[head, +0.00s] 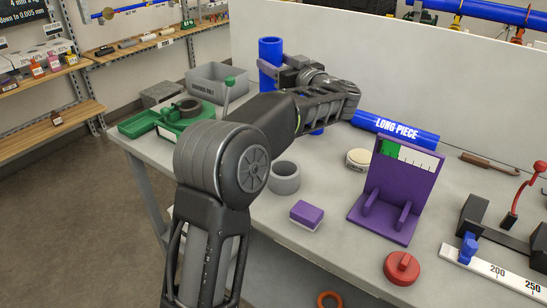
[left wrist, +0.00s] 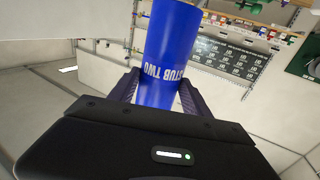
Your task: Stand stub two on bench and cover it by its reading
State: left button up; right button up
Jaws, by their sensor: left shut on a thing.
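Stub two (head: 270,52) is a blue cylinder, held roughly upright near the back of the bench (head: 330,215). My left gripper (head: 272,68) is shut around it; the stub and its "STUB TWO" lettering also show between the fingers in the left wrist view (left wrist: 165,60). I cannot tell whether its lower end touches the bench. A purple stand (head: 390,195) with a green and white scale (head: 408,156) stands at right of centre. A red cap (head: 402,268) and a cream round piece (head: 358,158) lie near it. My right gripper is out of view.
A blue "LONG PIECE" (head: 400,130) lies along the back. A grey ring (head: 285,178), a purple block (head: 306,214), a grey bin (head: 215,82) and a green tray (head: 137,124) are on the bench. A white ruler (head: 490,268) lies at right. My left arm hides part of the bench.

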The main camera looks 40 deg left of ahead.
pick_arm(q)
notch_tip(320, 180, down, 11)
jog(key=b, duration=0.6)
jog(key=shift+w+r+b, duration=0.15)
jog(key=shift+w+b, duration=0.05)
jog(key=shift+b, duration=0.15)
jog(key=shift+f, duration=2.45)
jog(key=shift+f+b, duration=0.4)
jog(key=shift+f, duration=2.1)
jog(key=shift+f, duration=0.1)
